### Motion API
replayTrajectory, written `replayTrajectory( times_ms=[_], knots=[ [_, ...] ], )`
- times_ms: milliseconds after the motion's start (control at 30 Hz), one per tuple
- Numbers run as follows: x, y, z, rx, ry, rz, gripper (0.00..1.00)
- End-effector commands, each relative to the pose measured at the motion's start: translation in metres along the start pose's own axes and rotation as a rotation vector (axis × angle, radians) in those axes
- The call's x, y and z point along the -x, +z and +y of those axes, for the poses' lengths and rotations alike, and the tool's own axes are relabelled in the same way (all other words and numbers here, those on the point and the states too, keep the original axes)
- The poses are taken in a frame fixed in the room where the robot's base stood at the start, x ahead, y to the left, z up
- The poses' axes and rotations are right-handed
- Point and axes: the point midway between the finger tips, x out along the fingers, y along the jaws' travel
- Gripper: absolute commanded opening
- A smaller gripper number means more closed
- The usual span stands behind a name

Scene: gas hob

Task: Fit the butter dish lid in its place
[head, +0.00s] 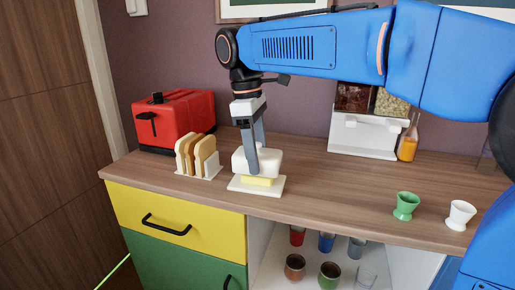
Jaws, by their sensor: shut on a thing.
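The white butter dish lid (266,162) is held in my gripper (252,163), whose fingers are shut on it. Below the lid, a yellow block of butter (257,182) lies on the flat white dish base (272,189). The lid is above the dish, roughly in line with it, and hides the upper part of the butter. A band of yellow shows between lid and base. I cannot tell whether the lid touches the butter.
A toast rack (208,172) with bread slices stands just left of the dish, and a red toaster (173,122) behind it. A white dispenser (362,137) and an orange bottle (408,144) stand back right. Green (405,206) and white (460,215) egg cups stand front right.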

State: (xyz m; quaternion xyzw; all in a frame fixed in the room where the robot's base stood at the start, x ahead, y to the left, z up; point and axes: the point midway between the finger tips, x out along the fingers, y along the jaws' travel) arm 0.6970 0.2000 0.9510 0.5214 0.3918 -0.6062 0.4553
Motion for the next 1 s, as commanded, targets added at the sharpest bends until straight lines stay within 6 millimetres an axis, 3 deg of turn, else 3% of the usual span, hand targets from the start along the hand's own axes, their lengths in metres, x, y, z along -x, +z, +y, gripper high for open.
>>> replayTrajectory(
  times_ms=[433, 1000],
  knots=[
    [-0.021, -0.003, 0.0, 0.0, -0.001, -0.001, 0.33],
    [-0.025, -0.004, 0.0, 0.0, 0.0, 0.0, 0.33]
  ],
)
